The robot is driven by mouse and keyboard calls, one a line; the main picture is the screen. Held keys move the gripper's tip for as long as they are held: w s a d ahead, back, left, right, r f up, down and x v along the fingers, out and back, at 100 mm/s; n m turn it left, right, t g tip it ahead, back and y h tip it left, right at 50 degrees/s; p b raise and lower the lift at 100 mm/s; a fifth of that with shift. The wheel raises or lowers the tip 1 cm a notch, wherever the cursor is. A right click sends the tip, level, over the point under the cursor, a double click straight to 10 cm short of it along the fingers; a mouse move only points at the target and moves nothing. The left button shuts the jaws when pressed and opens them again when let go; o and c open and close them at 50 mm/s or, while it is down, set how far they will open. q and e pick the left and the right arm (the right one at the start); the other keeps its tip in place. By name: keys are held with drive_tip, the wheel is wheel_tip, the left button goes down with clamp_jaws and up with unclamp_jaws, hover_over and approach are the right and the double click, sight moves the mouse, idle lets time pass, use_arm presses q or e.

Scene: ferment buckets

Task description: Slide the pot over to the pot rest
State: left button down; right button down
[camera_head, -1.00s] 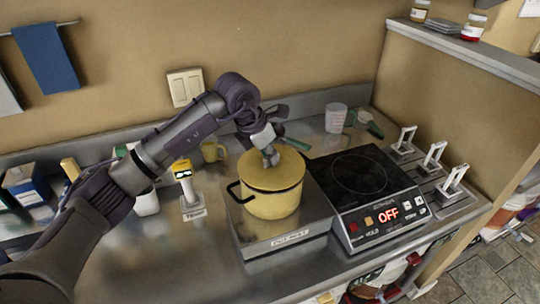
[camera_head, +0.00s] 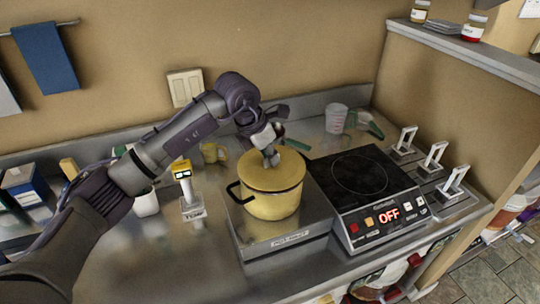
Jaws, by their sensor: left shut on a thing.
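The yellow lidded pot (camera_head: 272,199) stands upright on the pot rest (camera_head: 284,241), a raised steel block with a label on its front. Its dark loop handle shows on the left side. My left gripper (camera_head: 270,157) is over the lid, pointing down, and is shut on the pot's lid knob, which its fingers mostly hide. My right gripper is not in view.
The black cooktop (camera_head: 360,178), its display reading OFF, adjoins the rest on the right. A white and yellow device (camera_head: 187,190) stands to the left. A yellow mug (camera_head: 213,152) and a measuring cup (camera_head: 336,118) are behind. Front-left counter is clear.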

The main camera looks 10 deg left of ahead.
use_arm(q)
drive_tip(key=shift+f+b, duration=0.15)
drive_tip(key=shift+b, duration=0.45)
idle(0.9)
idle(0.3)
drive_tip(key=c, duration=0.7)
unclamp_jaws()
drive_tip(key=shift+r+p, duration=1.7)
drive_tip(key=shift+r, duration=1.8)
clamp_jaws()
